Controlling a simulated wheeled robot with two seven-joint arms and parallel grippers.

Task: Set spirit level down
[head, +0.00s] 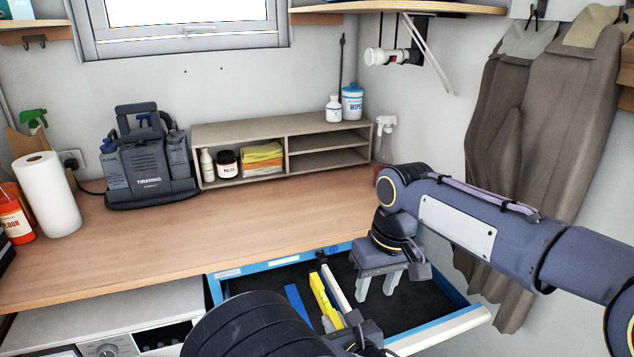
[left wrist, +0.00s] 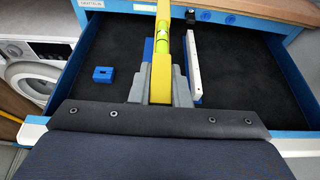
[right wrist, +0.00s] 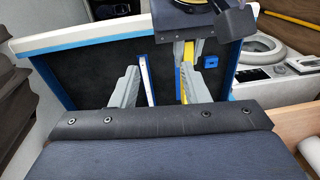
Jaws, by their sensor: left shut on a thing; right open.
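The yellow spirit level (head: 322,299) with a green vial is in the open drawer area in the head view. My left gripper (head: 338,322) is shut on it; the left wrist view shows the level (left wrist: 161,75) between both fingers. Whether it touches the drawer floor I cannot tell. The drawer (head: 430,302) is blue-rimmed with a dark lining. My right gripper (head: 378,284) is open and empty over the drawer, right of the level. In the right wrist view, its fingers are spread (right wrist: 160,88), with a pale bar (right wrist: 147,80) showing between them.
A blue strip (head: 298,304) lies left of the level and the pale bar (head: 335,288) right of it. A small blue block (left wrist: 103,74) lies in the drawer's left part. The drawer's right side is clear. The wooden worktop (head: 240,225) overhangs behind.

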